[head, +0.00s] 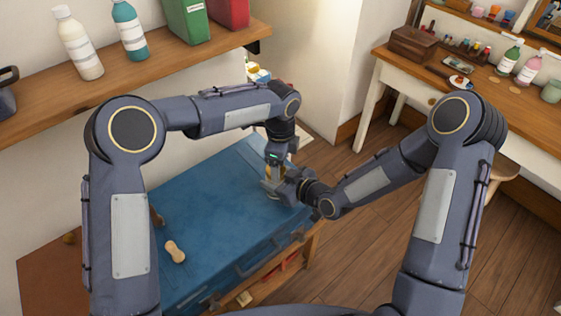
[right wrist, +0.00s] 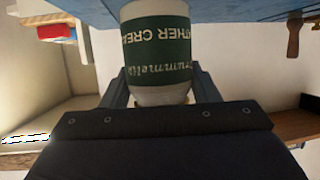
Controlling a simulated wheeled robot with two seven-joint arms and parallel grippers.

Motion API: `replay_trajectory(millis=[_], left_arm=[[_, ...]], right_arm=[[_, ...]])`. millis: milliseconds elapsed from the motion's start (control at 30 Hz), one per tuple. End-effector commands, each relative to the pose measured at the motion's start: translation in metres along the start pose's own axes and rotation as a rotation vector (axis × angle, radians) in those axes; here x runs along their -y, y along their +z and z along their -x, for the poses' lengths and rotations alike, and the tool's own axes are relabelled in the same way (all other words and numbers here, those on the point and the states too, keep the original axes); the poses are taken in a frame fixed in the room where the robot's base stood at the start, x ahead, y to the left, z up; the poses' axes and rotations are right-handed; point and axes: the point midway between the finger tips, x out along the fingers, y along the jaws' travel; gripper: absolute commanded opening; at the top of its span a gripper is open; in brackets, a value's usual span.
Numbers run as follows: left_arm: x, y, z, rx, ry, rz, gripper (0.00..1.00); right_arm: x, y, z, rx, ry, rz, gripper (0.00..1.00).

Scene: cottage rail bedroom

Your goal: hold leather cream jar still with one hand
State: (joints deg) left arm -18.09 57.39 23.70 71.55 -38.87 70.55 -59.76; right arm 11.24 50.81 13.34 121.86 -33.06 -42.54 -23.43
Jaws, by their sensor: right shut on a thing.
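The leather cream jar stands on the blue case (head: 215,215), near its far right corner. In the right wrist view the jar (right wrist: 158,50) appears upside down, pale with a green label. My right gripper (head: 276,185) is shut around the jar's side, one finger on either side of it; the right gripper (right wrist: 160,95) also shows in the wrist view. My left gripper (head: 277,158) points down from above at the jar's top. Its fingers are too small and covered to tell whether they are open or touching the lid.
A wooden-handled tool (head: 174,251) lies on the case's near left. A wall shelf (head: 120,75) at the upper left bears bottles and boxes. A desk (head: 500,85) with bottles and a wooden box (head: 413,44) stands at the right. Wooden floor (head: 370,240) is clear between.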

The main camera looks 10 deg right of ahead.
Motion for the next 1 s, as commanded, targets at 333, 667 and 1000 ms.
replay_trajectory(millis=[333, 667, 1000], left_arm=[[-0.001, 0.000, 0.011, 0.001, 0.002, 0.001, 0.71], [-0.001, 0.001, 0.045, 0.002, 0.006, -0.011, 0.67], [-0.006, 0.007, 0.070, -0.001, 0.007, -0.458, 0.67]], right_arm=[[-0.003, -0.001, 0.000, -0.004, 0.007, -0.001, 0.00], [-0.004, -0.001, 0.000, -0.005, 0.009, -0.001, 0.00], [-0.004, -0.002, 0.000, -0.005, 0.009, -0.001, 0.00]])
